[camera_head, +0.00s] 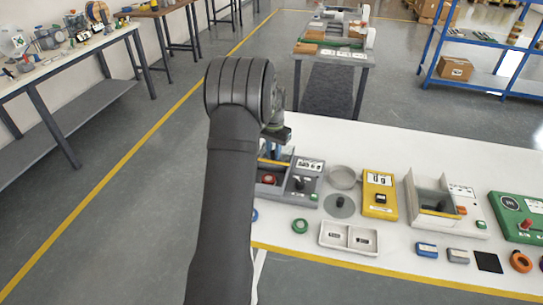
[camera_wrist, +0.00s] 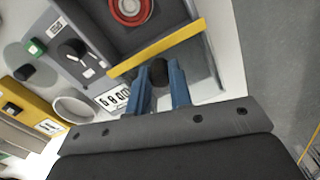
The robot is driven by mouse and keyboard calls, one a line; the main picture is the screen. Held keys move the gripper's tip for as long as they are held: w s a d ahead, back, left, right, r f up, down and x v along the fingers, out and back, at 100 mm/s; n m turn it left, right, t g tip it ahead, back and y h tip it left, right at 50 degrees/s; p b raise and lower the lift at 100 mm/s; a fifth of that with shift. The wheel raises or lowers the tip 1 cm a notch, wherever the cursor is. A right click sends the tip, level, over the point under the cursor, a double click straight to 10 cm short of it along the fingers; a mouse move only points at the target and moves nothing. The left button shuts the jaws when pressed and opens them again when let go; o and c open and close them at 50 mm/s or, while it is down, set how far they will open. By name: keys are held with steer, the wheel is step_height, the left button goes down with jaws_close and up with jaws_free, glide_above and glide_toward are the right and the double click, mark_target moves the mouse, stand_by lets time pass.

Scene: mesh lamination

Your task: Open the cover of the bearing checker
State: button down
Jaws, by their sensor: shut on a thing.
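The bearing checker (camera_head: 303,183) is a grey unit on the white table, partly behind my arm in the head view. A red ring (camera_head: 268,179) lies in its well; the ring also shows in the wrist view (camera_wrist: 130,10). A yellow strip (camera_wrist: 155,48) runs along the well's edge next to my gripper. My gripper (camera_wrist: 160,76) has blue fingers shut on a black knob (camera_wrist: 158,70) beside this strip. The knob appears to belong to the cover, but the clear or grey panel's exact angle cannot be told. In the head view the fingers are mostly hidden.
The table behind the units is clear.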

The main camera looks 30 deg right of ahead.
steer(key=c, duration=1.3)
jaws_free()
steer(key=shift+r, duration=0.1)
step_height(320, 180, up, 17)
steer(key=shift+r, duration=0.15)
step_height(320, 180, down, 18)
steer(key=shift+r, duration=0.25)
